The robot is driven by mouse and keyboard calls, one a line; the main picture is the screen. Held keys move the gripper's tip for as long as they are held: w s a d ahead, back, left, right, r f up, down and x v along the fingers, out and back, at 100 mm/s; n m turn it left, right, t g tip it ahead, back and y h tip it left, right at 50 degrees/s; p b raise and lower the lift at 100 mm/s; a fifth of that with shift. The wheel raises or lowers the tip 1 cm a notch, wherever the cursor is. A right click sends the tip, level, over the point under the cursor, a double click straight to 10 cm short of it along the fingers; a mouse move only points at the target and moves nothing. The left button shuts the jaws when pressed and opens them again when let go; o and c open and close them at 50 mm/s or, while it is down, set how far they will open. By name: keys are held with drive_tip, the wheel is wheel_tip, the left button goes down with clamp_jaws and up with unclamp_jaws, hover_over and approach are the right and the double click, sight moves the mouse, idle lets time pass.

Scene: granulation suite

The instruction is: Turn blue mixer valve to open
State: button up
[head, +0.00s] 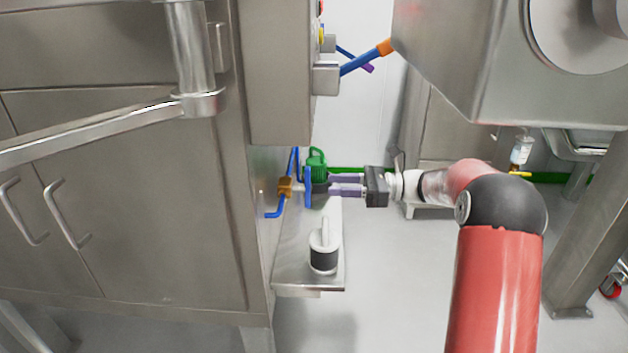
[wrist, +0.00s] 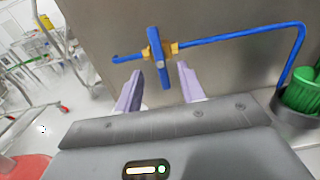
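The mixer valve has a blue bar handle (wrist: 158,62) on a brass body (wrist: 175,48), set in a blue pipe (wrist: 240,37) beside the steel cabinet wall. The handle lies across the pipe in the wrist view. In the head view the handle (head: 308,187) stands upright just left of my fingertips, and the brass body (head: 286,187) is left of it. My gripper (head: 324,184) points left at the valve. Its purple fingers are apart, one on each side of the handle's lower end in the wrist view (wrist: 160,70). I see no contact; exact depth is unclear.
A white and black canister (head: 324,248) stands on the steel shelf (head: 300,272) below. A steel control box (head: 278,75) hangs above the valve. Floor to the right of the shelf is open.

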hover_over(308, 207)
drive_tip(key=shift+w, duration=0.4)
clamp_jaws()
